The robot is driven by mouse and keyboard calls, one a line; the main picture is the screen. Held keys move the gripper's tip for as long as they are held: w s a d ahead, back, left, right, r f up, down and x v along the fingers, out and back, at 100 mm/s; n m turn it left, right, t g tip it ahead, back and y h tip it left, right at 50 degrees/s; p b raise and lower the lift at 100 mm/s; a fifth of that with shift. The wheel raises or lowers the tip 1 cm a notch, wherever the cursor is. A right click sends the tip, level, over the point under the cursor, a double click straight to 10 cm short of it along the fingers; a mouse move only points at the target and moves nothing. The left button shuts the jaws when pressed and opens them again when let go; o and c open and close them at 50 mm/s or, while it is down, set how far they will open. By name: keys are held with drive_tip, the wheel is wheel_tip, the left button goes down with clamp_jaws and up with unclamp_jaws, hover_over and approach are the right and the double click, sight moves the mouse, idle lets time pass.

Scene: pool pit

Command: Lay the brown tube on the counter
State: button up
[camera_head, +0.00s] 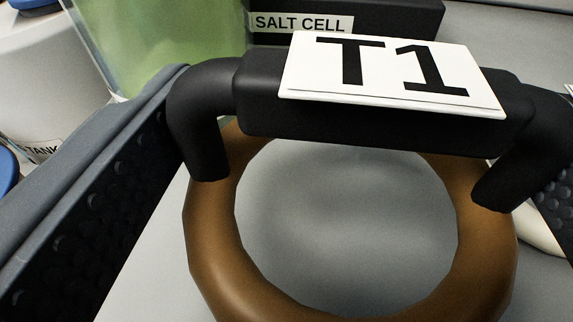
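The brown tube (213,240) is a thick ring with a black handle bar across its far side. A white tag (385,75) reading T1 lies on the handle (370,130). My gripper (370,150) has its dark, studded fingers wide apart, one along the left and one at the right edge, with the ring and handle between them. The handle's left elbow overlaps the left finger in the picture; I cannot tell if they touch. The grey counter (345,225) shows through the ring. The ring's near edge is cut off, and its contact with the counter is unclear.
A clear green container (165,45) stands behind at the left. A black block labelled SALT CELL (390,18) is at the back. A white tank (40,75) with blue parts is at far left. A whitish object (538,235) shows right of the ring.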

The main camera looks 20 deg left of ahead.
sight(331, 254)
wheel_tip(331, 254, down, 4)
drive_tip(key=shift+r+b, duration=0.15)
drive_tip(key=shift+b, duration=0.5)
drive_tip(key=shift+r, duration=0.1)
drive_tip(key=o, duration=0.8)
drive_tip(key=shift+o, duration=0.2)
drive_tip(key=b+v, duration=0.1)
drive_tip(key=v, duration=1.1)
